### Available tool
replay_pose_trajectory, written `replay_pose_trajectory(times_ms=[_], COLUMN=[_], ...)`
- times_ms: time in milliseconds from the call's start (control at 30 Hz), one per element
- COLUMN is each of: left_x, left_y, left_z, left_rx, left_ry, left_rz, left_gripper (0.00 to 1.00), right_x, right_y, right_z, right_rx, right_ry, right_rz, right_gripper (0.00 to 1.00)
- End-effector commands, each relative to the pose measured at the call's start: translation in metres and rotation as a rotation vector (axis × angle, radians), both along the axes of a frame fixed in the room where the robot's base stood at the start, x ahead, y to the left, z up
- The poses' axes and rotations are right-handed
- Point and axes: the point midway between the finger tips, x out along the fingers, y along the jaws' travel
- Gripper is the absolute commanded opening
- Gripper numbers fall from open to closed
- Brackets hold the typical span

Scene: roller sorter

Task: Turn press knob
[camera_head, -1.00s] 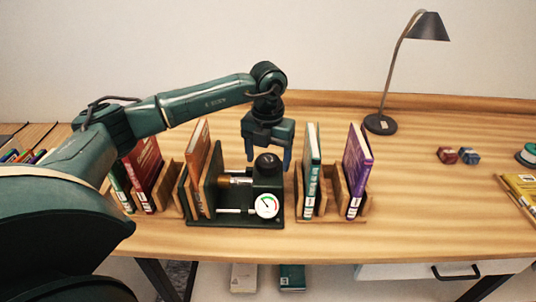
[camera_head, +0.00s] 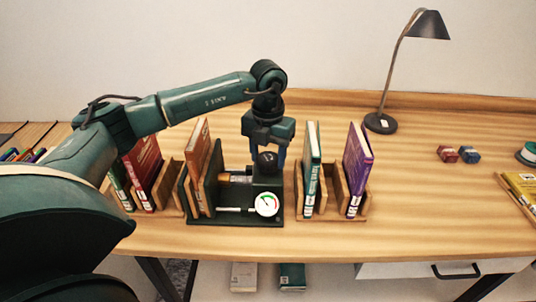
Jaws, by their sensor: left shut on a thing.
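The press (camera_head: 235,221) is a dark green device on the desk, with a plate and an orange-brown book on its left side. Its round black knob (camera_head: 267,161) sits on top of the block at the right, above a white gauge (camera_head: 267,204). My left gripper (camera_head: 267,156) points down from above, right at the knob. Its fingers are shut on the knob, one on each side, partly hidden behind it. My right gripper is not in view.
Wooden book racks stand on both sides, with red and green books (camera_head: 145,170) at left and teal (camera_head: 312,170) and purple (camera_head: 356,170) books at right. A black lamp (camera_head: 381,123) stands behind. Desk to the right is mostly clear.

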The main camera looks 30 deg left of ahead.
Motion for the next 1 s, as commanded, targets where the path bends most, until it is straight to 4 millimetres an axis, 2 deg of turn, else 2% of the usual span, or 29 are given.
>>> replay_pose_trajectory(times_ms=[700, 1000], left_x=[0.000, 0.000], left_y=[0.000, 0.000], left_z=[0.000, 0.001], left_rx=[0.000, 0.000], left_ry=[-0.003, -0.002], left_rz=[-0.464, -0.566], left_gripper=[0.29, 0.29], right_x=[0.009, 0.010], right_y=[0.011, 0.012], right_z=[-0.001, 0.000], right_rx=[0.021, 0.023], right_ry=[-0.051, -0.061], right_rz=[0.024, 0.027], right_gripper=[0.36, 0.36])
